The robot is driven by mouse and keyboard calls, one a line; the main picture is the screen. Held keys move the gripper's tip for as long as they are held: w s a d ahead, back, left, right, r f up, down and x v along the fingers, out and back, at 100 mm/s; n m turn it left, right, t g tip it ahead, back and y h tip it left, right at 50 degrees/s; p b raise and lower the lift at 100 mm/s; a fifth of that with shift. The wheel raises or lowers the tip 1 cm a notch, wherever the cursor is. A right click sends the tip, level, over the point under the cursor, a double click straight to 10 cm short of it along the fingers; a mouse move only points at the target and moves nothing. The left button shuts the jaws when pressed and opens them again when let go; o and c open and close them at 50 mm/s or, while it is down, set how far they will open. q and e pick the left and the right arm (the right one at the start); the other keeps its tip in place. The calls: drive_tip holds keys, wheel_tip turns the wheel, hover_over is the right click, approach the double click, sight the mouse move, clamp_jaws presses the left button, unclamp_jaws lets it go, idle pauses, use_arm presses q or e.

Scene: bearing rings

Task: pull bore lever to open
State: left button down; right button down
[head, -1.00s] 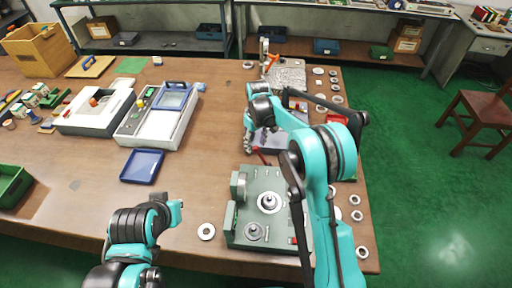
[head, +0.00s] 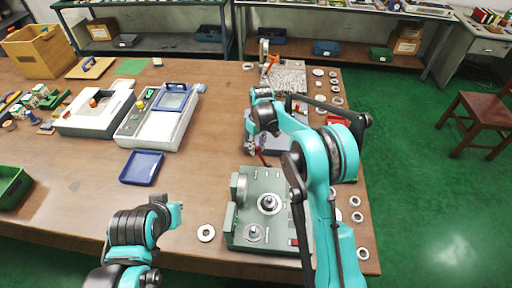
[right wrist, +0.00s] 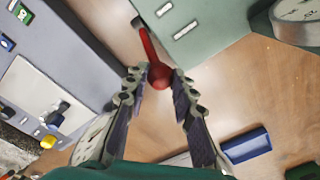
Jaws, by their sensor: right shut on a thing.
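The bore lever (right wrist: 148,46) is a red rod with a ball knob, seen in the right wrist view rising from the edge of the green machine (right wrist: 215,28). My right gripper (right wrist: 160,88) has its two fingers closed on either side of the red knob. In the head view the green machine (head: 275,237) stands near the front right of the table, and the red lever (head: 264,159) shows as a small piece at its far side. My right gripper (head: 250,148) is there, partly hidden by my arm.
A grey device (head: 291,145) stands just behind the lever, partly hidden by my right arm. Several metal rings (head: 355,201) lie along the right table edge, and one ring (head: 206,233) lies left of the machine. A blue tray (head: 142,166) lies farther left, with bare table between.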

drive_tip(key=shift+s+d+r+y, duration=0.15)
drive_tip(key=shift+d+y, duration=0.35)
drive_tip(key=shift+d, duration=0.15)
drive_tip(key=s+d+f+t+y+b, duration=0.1)
drive_tip(key=s+d+y+b, duration=0.1)
drive_tip(key=d, duration=0.7)
drive_tip(key=shift+d+f+y+b, duration=0.15)
drive_tip(key=shift+d+y+b, duration=0.2)
drive_tip(key=shift+y+b, duration=0.65)
drive_tip(key=shift+s+d, duration=0.1)
drive_tip(key=c, duration=1.5)
unclamp_jaws()
drive_tip(key=shift+f, duration=0.1)
drive_tip(key=shift+c, duration=0.2)
drive_tip(key=o, duration=0.3)
drive_tip(key=shift+d, duration=0.15)
